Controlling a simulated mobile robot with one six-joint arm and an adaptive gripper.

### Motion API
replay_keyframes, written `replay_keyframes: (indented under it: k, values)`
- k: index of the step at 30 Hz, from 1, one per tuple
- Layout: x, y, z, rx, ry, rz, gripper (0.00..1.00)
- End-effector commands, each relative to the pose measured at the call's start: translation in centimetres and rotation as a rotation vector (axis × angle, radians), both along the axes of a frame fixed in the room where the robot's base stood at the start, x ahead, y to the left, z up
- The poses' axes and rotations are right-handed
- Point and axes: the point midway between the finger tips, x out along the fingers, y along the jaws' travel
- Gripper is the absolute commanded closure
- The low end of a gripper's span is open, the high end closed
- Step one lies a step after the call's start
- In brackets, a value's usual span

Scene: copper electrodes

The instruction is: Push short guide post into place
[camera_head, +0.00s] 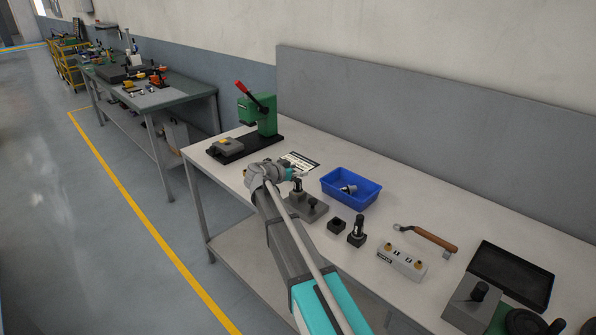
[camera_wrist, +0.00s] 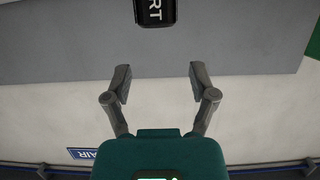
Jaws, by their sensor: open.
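A grey fixture block (camera_head: 321,210) stands on the bench, just below my gripper in the head view. A taller dark post (camera_head: 297,195) and a shorter dark post (camera_head: 313,203) stand upright on it. I cannot tell which is the short guide post, or how deep either sits. My gripper (camera_head: 298,174) is over the fixture's far side, partly hidden by my own wrist. In the wrist view its two fingers (camera_wrist: 159,83) are spread apart with nothing between them. Neither post can be made out in that view.
A blue bin (camera_head: 350,199) with metal parts is right of the fixture. A green press (camera_head: 267,117) stands to the left. A small black block (camera_head: 337,226), a black post on a base (camera_head: 357,233) and a grey electrode block (camera_head: 402,262) stand nearer the front edge.

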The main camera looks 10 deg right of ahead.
Motion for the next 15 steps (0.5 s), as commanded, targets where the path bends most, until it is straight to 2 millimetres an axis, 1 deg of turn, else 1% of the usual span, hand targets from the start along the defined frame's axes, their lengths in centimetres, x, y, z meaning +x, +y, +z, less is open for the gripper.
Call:
replay_keyframes:
  k: [1,9,15]
  values:
    - [0.0,0.0,0.9,0.000,0.000,0.000,0.26]
    - [0.0,0.0,3.1,0.000,0.000,0.000,0.26]
    - [0.0,0.0,4.4,0.000,0.000,0.000,0.26]
